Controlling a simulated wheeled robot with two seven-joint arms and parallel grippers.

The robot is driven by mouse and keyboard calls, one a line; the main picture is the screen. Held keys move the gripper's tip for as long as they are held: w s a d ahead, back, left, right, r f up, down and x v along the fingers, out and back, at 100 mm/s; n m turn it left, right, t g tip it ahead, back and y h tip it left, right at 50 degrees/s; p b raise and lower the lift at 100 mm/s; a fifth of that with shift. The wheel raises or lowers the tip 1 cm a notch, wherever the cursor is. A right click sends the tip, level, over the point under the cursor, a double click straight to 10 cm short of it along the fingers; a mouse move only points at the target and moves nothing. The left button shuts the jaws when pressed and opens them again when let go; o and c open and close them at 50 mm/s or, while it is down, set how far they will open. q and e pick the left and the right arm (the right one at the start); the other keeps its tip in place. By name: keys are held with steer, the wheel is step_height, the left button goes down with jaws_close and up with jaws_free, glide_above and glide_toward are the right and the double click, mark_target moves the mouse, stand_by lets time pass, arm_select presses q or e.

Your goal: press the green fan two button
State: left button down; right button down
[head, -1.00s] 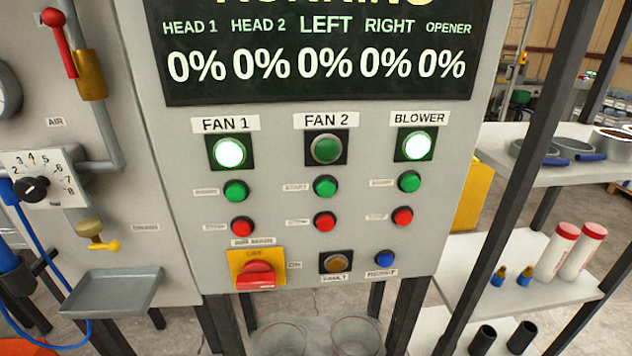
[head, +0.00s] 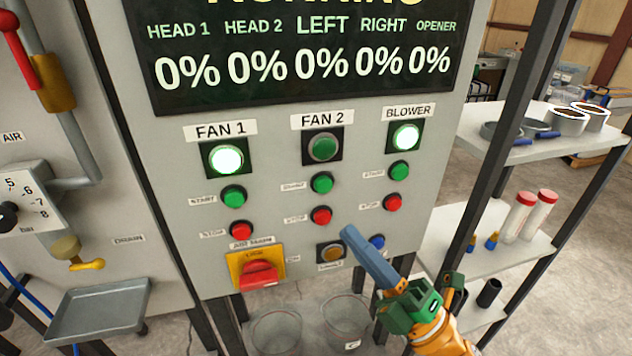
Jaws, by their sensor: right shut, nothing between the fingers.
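The green fan two start button (head: 322,183) is on the grey control panel (head: 270,215), below the FAN 2 lamp (head: 323,146), which is unlit dark green. The red fan two stop button (head: 321,215) is just below the start button. My right gripper (head: 350,234) is shut and empty, its blue-grey fingers pointing up and left. In the picture its tip is below and right of the red stop button, lower than the green button. I cannot tell its distance from the panel. My left gripper is not in view.
The FAN 1 lamp (head: 226,160) and BLOWER lamp (head: 405,137) glow. A red rotary switch (head: 259,273), an amber button (head: 330,252) and a partly hidden blue button (head: 377,242) are low on the panel. Shelves (head: 545,150) stand right; a grey tray (head: 100,308) is left.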

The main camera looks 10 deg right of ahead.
steer(key=shift+s+d+r, duration=0.1)
steer(key=shift+s+r, duration=0.05)
steer(key=b, duration=0.2)
glide_toward(323, 184)
steer(key=w+a+r, duration=0.2)
steer(key=a+r, duration=0.1)
steer(key=r, duration=0.1)
steer(key=shift+w+a, duration=0.25)
steer(key=shift+w, duration=0.05)
steer(key=shift+w, duration=0.15)
stand_by(1.7)
steer(key=shift+w, duration=0.3)
